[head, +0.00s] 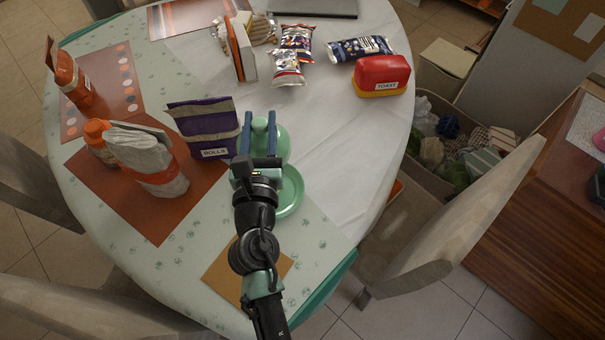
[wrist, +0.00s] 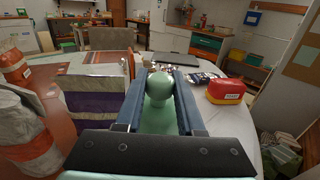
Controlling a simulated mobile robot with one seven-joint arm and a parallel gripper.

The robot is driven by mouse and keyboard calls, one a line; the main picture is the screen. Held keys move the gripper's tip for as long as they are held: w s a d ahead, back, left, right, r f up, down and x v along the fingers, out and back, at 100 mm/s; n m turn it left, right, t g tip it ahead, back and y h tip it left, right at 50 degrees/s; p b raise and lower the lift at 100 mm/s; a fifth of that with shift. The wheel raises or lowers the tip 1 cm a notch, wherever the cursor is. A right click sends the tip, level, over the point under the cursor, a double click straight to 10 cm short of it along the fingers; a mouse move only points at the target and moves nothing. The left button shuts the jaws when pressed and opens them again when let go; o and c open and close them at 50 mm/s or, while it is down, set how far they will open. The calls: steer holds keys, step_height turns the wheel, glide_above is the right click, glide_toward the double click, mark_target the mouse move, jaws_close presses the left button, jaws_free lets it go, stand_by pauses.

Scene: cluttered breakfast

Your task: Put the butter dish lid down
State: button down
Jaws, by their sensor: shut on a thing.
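My gripper (head: 259,119) is shut on the pale green butter dish lid (head: 282,143). In the wrist view its round knob (wrist: 159,86) sits between the two blue fingers, with the green lid body below it. The gripper and wrist hide part of the lid in the head view. A green dish (head: 291,193) lies on the table just nearer than the lid, partly hidden by my wrist. I cannot tell whether the lid touches the table.
A purple rolls bag (head: 205,128) stands close to the left of my gripper. A red and yellow toast box (head: 382,76) is at the right edge. Snack packets (head: 290,66) lie farther back. White cloth (head: 330,130) right of the lid is clear.

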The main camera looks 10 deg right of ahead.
steer(key=s+d+f+b, duration=0.5)
steer(key=s+d+f, duration=0.4)
steer(key=s+d, duration=0.2)
steer(key=shift+s+f+b, duration=0.1)
steer(key=shift+f+b, duration=2.9)
steer(key=shift+f, duration=1.6)
steer(key=shift+f, duration=0.1)
steer(key=shift+f, duration=0.15)
steer(key=c, duration=0.5)
jaws_free()
